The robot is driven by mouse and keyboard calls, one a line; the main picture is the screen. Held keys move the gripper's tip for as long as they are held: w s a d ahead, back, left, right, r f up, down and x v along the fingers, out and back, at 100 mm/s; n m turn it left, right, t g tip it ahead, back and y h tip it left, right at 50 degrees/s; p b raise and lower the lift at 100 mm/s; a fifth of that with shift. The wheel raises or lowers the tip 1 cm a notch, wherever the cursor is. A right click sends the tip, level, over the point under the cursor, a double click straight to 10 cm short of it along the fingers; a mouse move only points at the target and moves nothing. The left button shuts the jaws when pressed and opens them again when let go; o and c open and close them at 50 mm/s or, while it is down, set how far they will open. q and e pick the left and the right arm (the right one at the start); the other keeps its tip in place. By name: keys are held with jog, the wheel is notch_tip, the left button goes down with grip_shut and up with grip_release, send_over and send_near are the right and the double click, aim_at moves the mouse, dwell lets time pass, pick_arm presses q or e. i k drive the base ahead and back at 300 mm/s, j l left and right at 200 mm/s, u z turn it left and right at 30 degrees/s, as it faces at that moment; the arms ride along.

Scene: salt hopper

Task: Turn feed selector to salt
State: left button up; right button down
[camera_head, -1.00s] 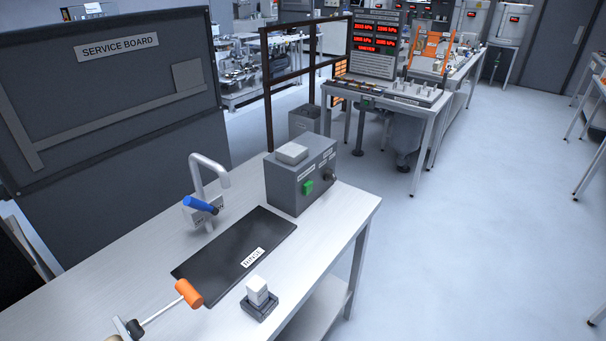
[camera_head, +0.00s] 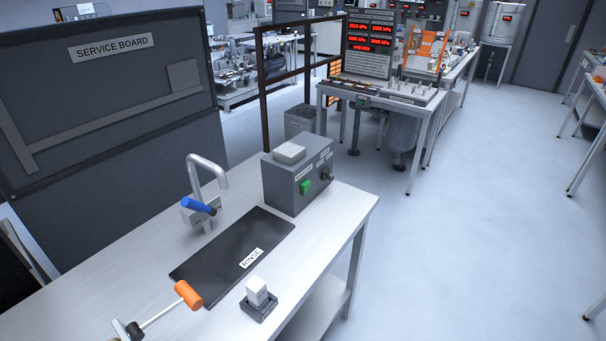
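A grey control box (camera_head: 297,181) stands on the near white bench. It has a green switch (camera_head: 305,187) on its front and a small dark knob (camera_head: 327,176) to the right of it. Small labels are on the box face, too small to read. I cannot tell whether this knob is the feed selector or which way it points. Neither of my grippers is in view.
The bench (camera_head: 345,215) also bears a tap with a blue lever (camera_head: 198,205), a dark rinse mat (camera_head: 215,265), an orange-headed mallet (camera_head: 188,294) and a white block on a dark base (camera_head: 257,291). Clear floor (camera_head: 450,250) lies right. A panel table (camera_head: 425,105) stands behind.

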aim_at(327, 174)
jog(key=l+u, duration=0.2)
jog(key=u, duration=0.15)
jog(key=i+l+u, duration=0.1)
jog(key=l+u, duration=0.4)
jog(key=u, duration=0.2)
